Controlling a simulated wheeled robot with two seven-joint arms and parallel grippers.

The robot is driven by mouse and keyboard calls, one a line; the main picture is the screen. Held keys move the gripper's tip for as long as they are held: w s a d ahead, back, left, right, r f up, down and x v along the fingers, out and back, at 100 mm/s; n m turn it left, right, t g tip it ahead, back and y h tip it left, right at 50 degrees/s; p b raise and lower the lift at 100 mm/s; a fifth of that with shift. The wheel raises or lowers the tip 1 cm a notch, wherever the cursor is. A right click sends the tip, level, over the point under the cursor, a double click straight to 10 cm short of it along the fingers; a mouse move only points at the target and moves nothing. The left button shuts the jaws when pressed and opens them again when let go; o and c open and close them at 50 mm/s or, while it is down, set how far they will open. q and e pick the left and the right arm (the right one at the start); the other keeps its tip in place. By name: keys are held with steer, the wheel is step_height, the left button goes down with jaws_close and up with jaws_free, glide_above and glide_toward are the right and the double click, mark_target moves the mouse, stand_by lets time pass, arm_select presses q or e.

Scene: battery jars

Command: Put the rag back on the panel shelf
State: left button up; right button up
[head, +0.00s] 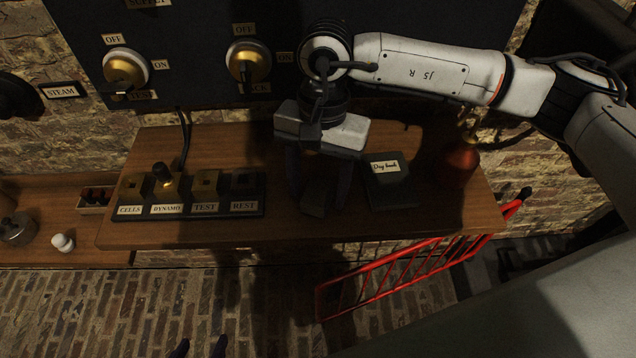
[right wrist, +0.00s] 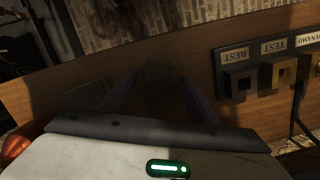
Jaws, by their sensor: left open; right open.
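The wooden panel shelf (head: 440,215) runs below the dark switch panel in the head view. Its wood also shows in the right wrist view (right wrist: 65,85). My right gripper (head: 318,203) points down over the middle of the shelf, with its two fingers apart; the fingers also show in the right wrist view (right wrist: 160,85). A dark patch shows between and below the fingers; I cannot tell whether it is the rag or shadow. I cannot make out the rag for certain anywhere. My left gripper (head: 200,347) shows only as two dark, separated tips at the bottom edge, over the brick floor.
A dark log book (head: 388,190) lies right of my right gripper. A labelled socket block (head: 190,197) stands to its left. A red lamp-like object (head: 460,159) is at the shelf's right end. A red ladder-like frame (head: 400,275) leans below. A lower shelf (head: 100,250) is at left.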

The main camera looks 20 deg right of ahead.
mark_target(320, 185)
steer(key=shift+r, duration=0.15)
step_height(320, 185, up, 12)
steer(key=w+d+b, duration=0.1)
stand_by(0.4)
steer(key=shift+w, duration=0.1)
